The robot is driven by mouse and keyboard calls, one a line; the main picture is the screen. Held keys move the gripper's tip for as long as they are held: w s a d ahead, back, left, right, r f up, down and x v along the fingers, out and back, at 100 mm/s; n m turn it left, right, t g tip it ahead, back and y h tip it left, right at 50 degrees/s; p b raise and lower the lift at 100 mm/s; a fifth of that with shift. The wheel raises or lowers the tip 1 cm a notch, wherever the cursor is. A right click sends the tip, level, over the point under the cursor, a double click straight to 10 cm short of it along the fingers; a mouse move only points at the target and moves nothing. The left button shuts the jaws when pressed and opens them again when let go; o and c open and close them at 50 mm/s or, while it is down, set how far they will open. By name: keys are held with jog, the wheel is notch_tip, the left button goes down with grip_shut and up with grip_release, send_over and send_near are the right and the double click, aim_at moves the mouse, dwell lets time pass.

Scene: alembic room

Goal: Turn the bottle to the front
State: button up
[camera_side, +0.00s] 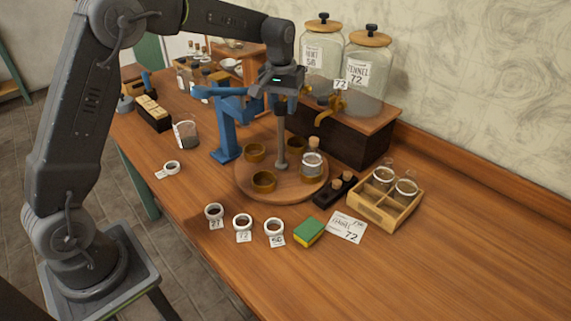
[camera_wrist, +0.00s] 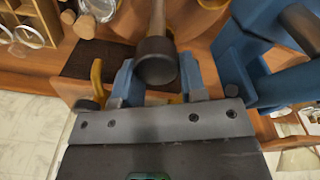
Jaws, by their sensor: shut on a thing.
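My gripper (camera_side: 281,94) is above the turntable, shut on the top of the post. In the wrist view the dark knob of the post (camera_wrist: 157,62) lies between my two blue fingers (camera_wrist: 158,82). The bottle is apart from my gripper.
A blue stand (camera_side: 226,135) is close at the left of the turntable. Large jars (camera_side: 365,75) with brass taps stand on a dark-fronted shelf behind.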

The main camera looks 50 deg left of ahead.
jog(key=shift+s+d+f+n+g, duration=0.15)
jog(key=shift+s+d+n+g, duration=0.1)
jog(key=shift+s, duration=0.15)
jog(key=shift+s+d+f+n+g, duration=0.15)
jog(key=shift+s+d+g, duration=0.1)
jog(key=shift+s, duration=0.15)
jog(key=m, duration=0.6)
jog(key=shift+f, duration=0.2)
jog(key=shift+a, duration=0.1)
jog(key=m, duration=0.6)
